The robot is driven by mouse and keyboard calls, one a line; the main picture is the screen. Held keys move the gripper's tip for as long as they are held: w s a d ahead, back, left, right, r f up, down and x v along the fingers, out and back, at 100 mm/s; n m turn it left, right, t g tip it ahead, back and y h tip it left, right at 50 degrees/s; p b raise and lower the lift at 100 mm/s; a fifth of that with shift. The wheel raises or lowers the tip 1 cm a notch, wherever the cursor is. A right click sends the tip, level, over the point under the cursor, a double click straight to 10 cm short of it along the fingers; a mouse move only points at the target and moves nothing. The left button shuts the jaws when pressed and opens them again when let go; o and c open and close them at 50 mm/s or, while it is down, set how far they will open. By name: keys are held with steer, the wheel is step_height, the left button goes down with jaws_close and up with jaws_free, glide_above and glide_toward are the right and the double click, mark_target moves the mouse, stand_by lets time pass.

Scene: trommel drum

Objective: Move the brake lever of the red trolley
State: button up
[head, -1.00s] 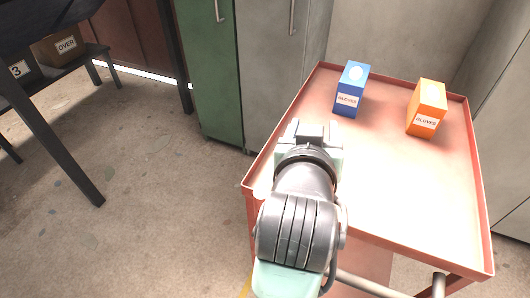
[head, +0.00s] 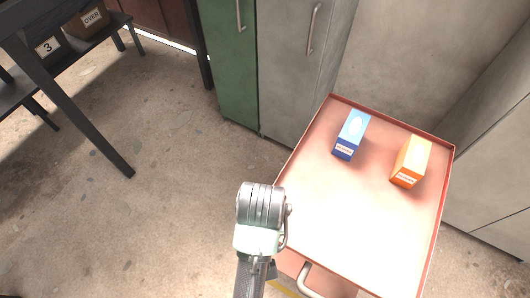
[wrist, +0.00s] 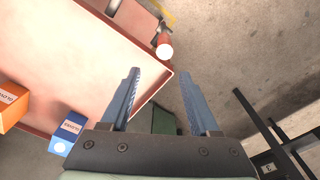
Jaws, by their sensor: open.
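The red trolley (head: 390,119) stands right of my arm in the head view; its rim also shows in the wrist view (wrist: 68,28). In the wrist view, a short red rod with a pale round end (wrist: 164,49) sticks out just beyond the trolley's rim, near a corner. It looks like the brake lever, but I cannot be sure. My gripper (wrist: 159,84) is open and empty, its two blue fingers spread below that rod in the picture and apart from it. In the head view my wrist hides the fingers, and I cannot make out the lever there.
On the trolley top stand a blue box (head: 351,136) and an orange gloves box (head: 411,161). The trolley's grey handle (head: 308,281) is at its near side. Green (head: 232,62) and grey (head: 290,70) cabinets stand behind. A dark rack (head: 75,98) is at left, with open floor between.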

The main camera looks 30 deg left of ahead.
steer(key=shift+s+d+r+g+p, duration=0.1)
steer(key=shift+s+r+g+p, duration=0.3)
steer(key=shift+s, duration=0.2)
steer(key=shift+f, duration=0.25)
step_height(320, 180, down, 12)
steer(key=shift+f, duration=0.25)
steer(key=shift+c, duration=0.4)
jaws_close()
stand_by(0.6)
